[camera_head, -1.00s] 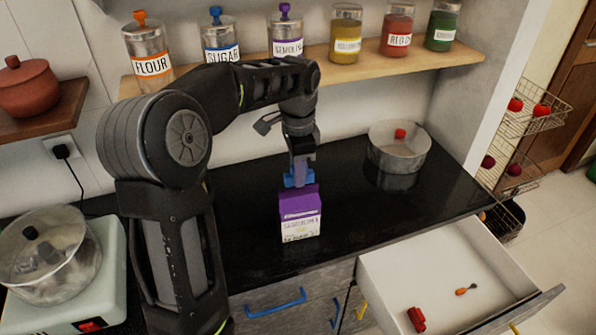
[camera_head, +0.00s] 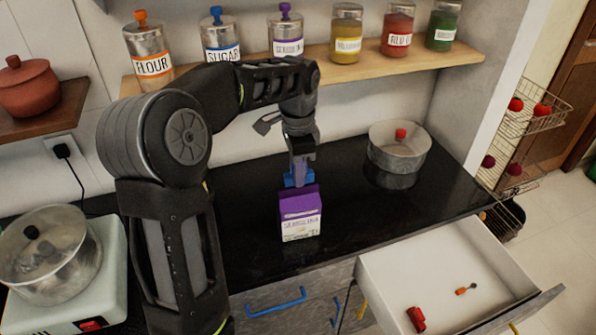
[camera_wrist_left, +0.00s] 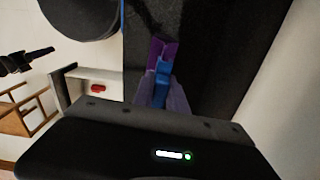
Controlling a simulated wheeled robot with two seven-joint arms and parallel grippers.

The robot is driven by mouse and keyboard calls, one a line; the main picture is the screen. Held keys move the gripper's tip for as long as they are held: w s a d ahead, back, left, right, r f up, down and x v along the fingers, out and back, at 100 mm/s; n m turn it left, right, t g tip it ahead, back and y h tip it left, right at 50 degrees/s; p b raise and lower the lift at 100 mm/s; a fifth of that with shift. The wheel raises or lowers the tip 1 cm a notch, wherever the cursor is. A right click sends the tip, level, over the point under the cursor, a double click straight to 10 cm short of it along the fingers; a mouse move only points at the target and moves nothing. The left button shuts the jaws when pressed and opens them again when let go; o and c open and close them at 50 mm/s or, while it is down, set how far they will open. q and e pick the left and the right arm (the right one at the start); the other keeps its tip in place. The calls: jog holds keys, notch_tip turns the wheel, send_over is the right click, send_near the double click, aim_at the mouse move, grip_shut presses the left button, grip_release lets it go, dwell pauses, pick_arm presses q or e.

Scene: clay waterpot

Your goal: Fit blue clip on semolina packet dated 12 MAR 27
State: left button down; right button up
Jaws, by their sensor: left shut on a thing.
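The purple and white semolina packet (camera_head: 300,215) stands upright on the black counter; it also shows in the left wrist view (camera_wrist_left: 157,50). Its date is too small to read. My left gripper (camera_head: 299,178) points down over the packet and is shut on the blue clip (camera_head: 291,180). The clip sits at the packet's top edge, and in the left wrist view the clip (camera_wrist_left: 161,78) lies between the fingertips, over the purple top. I cannot tell whether the clip grips the packet. My right gripper is not in view.
An open drawer (camera_head: 400,262) at the front right holds a red clip-like object (camera_head: 416,319) and a small orange item (camera_head: 466,290). A lidded pot (camera_head: 398,158) stands behind to the right. A shelf (camera_head: 350,68) with several jars runs above. The counter around the packet is clear.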

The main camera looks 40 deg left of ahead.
pick_arm(q)
jog(key=shift+f+b, duration=0.9)
jog(key=shift+f, duration=1.05)
dwell(2.8)
jog(key=c, duration=1.3)
grip_release()
jog(key=shift+o, duration=0.2)
jog(key=shift+r, duration=0.3)
notch_tip(320, 180, up, 7)
jog(key=shift+r+b, duration=0.15)
jog(key=shift+b, duration=0.2)
